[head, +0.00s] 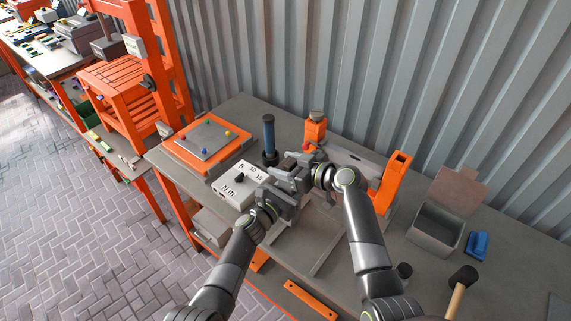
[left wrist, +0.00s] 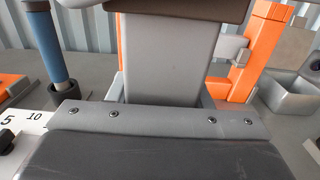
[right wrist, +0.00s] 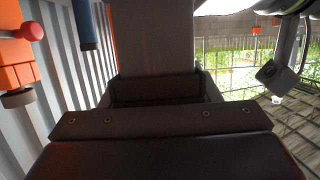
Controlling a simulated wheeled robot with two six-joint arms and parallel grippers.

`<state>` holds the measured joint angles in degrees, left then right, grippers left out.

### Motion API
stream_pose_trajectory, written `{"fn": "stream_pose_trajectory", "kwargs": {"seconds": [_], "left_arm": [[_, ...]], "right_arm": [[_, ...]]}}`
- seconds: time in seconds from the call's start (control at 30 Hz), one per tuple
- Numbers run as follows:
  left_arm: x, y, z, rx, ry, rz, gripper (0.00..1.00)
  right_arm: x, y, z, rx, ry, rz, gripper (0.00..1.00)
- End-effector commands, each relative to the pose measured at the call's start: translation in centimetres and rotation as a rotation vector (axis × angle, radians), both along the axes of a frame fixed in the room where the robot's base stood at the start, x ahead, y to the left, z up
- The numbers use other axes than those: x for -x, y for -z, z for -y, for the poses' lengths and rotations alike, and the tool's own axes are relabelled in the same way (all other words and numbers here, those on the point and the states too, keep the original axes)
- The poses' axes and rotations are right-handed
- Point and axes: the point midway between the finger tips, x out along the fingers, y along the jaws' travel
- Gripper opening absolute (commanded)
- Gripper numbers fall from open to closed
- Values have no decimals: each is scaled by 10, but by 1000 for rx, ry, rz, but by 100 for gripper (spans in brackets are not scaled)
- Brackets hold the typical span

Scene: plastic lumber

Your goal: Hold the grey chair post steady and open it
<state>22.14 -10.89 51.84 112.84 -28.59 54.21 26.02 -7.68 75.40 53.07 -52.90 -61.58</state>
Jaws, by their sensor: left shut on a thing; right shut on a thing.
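The grey chair post (left wrist: 165,55) stands straight ahead in the left wrist view, between the fingers of my left gripper (head: 284,193). A darker grey part (left wrist: 180,9) crosses its top there. In the right wrist view a dark, shadowed grey post (right wrist: 155,38) lies ahead of the palm. My right gripper (head: 299,173) is shut on the post just beside and behind the left one. In the head view the two grippers cover most of the post, so I cannot tell whether its parts have separated.
A white Nm dial box (head: 238,187) and a blue-handled tool (head: 269,135) stand close left. An orange-edged tray (head: 205,139) lies beyond. An orange bracket (head: 391,183), an open grey box (head: 437,228) and a mallet (head: 460,283) are right. The corrugated wall (head: 400,70) bounds the bench.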

Motion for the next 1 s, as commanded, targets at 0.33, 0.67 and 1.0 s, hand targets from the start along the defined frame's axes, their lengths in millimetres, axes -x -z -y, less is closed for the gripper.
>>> {"fn": "stream_pose_trajectory", "kwargs": {"seconds": [0.33, 0.67, 1.0], "left_arm": [[0, -1, 0, 0, 0, 1, 4], [0, -1, 0, 0, 0, 1, 4], [0, -1, 0, 0, 0, 1, 4]], "right_arm": [[0, 0, 0, 0, 0, 0, 29], [0, -6, 0, 0, 0, 1, 29], [0, -19, 0, -1, 0, 2, 29]]}}
